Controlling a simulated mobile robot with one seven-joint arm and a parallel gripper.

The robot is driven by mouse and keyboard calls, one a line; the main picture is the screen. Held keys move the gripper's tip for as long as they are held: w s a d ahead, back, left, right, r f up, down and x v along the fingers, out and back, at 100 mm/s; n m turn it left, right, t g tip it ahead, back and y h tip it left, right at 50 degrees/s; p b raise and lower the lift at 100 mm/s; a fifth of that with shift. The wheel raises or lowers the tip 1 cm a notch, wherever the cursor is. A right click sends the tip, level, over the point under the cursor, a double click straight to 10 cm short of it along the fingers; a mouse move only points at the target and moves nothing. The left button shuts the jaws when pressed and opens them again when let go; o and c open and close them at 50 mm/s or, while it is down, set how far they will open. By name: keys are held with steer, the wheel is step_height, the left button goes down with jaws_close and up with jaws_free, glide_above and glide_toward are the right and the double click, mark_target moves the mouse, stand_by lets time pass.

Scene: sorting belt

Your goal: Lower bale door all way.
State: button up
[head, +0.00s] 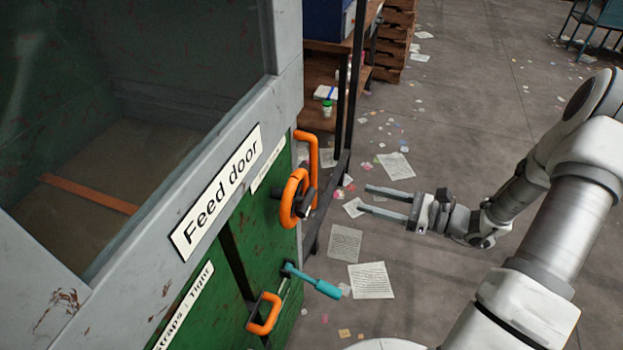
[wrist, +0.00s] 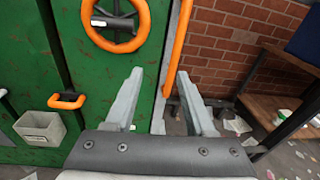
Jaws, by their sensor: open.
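The machine's green lower front (head: 240,225) fills the left of the head view and shows in the wrist view (wrist: 70,50). It carries an orange handwheel (head: 288,197), also in the wrist view (wrist: 91,30), and an upright orange bar (head: 314,160). In the wrist view the bar (wrist: 174,55) shows beyond and between my fingers, with a visible gap. A small label (head: 268,166) near the wheel is too foreshortened to read. My gripper (head: 368,199) is open and empty, right of the wheel in the head view. I cannot tell which panel is the bale door.
A teal lever (head: 325,288) and an orange handle (head: 263,314) stick out lower down. A shelf (head: 325,75) stands behind. Papers (head: 371,280) litter the otherwise open floor.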

mark_target(313, 175)
steer(key=w+a+b, duration=0.1)
steer(key=w+a, duration=0.2)
steer(key=a, duration=0.1)
steer(key=w+a+f+m+t, duration=0.1)
steer(key=w+a, duration=0.3)
steer(key=w+a+f+m+t+b, duration=0.1)
steer(key=w+a, duration=0.2)
steer(key=a, duration=0.2)
steer(key=shift+w+b, duration=0.35)
steer(key=shift+d, duration=0.1)
jaws_close()
steer(key=shift+f, duration=0.1)
stand_by(1.0)
